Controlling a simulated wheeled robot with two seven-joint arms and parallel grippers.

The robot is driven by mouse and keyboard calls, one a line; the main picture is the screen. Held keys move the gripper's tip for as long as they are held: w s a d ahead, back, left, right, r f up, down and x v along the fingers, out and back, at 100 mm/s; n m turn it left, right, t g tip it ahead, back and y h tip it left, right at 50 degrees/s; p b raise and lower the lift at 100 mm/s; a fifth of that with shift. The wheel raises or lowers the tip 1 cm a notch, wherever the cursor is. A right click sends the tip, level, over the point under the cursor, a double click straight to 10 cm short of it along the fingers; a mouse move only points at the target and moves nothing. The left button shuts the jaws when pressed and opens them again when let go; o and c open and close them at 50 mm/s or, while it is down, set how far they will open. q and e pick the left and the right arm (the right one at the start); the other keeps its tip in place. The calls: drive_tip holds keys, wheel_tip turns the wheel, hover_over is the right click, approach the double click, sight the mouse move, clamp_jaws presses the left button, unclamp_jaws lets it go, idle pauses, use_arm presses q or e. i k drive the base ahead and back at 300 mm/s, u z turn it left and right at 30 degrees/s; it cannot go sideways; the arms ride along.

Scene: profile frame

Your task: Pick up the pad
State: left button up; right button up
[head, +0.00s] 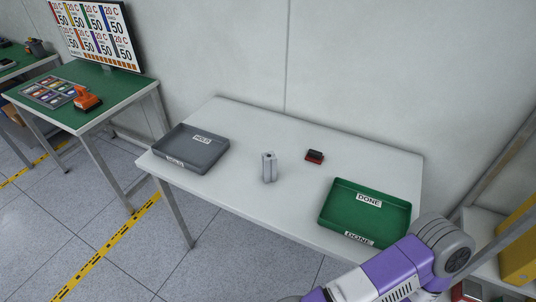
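A small pad (314,156), dark on top with a red lower part, lies on the white table (245,118) toward the back, right of the middle. A grey metal profile (269,167) stands upright on the table to the left of the pad. Nothing touches the pad. My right arm, purple and white, reaches in at the lower right, but its gripper is out of the picture. My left gripper is not in view.
A grey tray (221,150) labelled HOLD sits at the table's left end. A green tray (402,222) labelled DONE sits at the right, close to my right arm. A wall runs behind the table. A green-topped bench (118,84) with a monitor (92,32) and an orange tool (87,98) stands at left.

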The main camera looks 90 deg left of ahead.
sight(314, 156)
drive_tip(key=u, duration=2.15)
